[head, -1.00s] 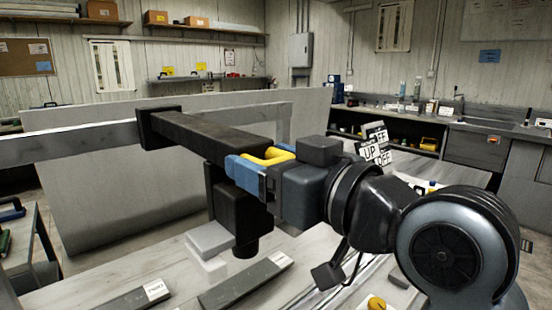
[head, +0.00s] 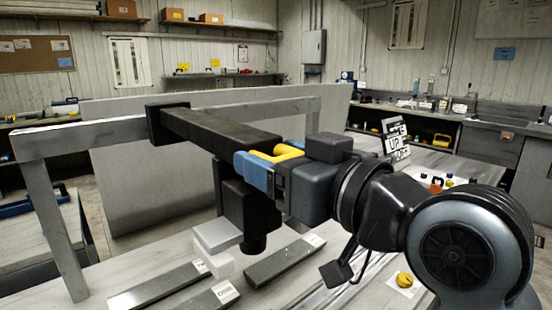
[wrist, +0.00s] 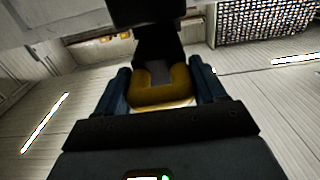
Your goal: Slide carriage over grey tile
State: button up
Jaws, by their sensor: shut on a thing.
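The carriage (head: 220,135) is a black beam riding on a grey overhead rail (head: 85,135), with a black head (head: 250,205) hanging down from it. A light grey and white block (head: 217,236) shows at the head's lower left. My gripper (head: 268,165) has blue fingers shut on the carriage's yellow handle (head: 280,153). The wrist view shows the U-shaped handle (wrist: 160,97) between the fingers of my gripper (wrist: 163,92). Labelled grey bars lie on the table below: one at left (head: 150,288), one at right (head: 280,262), one in front (head: 208,300). I cannot tell which is the grey tile.
The rail's left post (head: 52,230) stands on the table's left side. A grey panel (head: 130,190) stands behind the rail. A yellow knob (head: 404,279) is at the table's front right. White signs (head: 395,145) stand behind my arm.

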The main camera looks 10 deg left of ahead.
jog(key=o, duration=1.4)
jog(key=shift+d, duration=0.1)
jog(key=b+v, duration=0.1)
jog(key=v, duration=0.6)
jog(key=shift+s+d+b, duration=0.2)
jog(key=shift+b, duration=0.1)
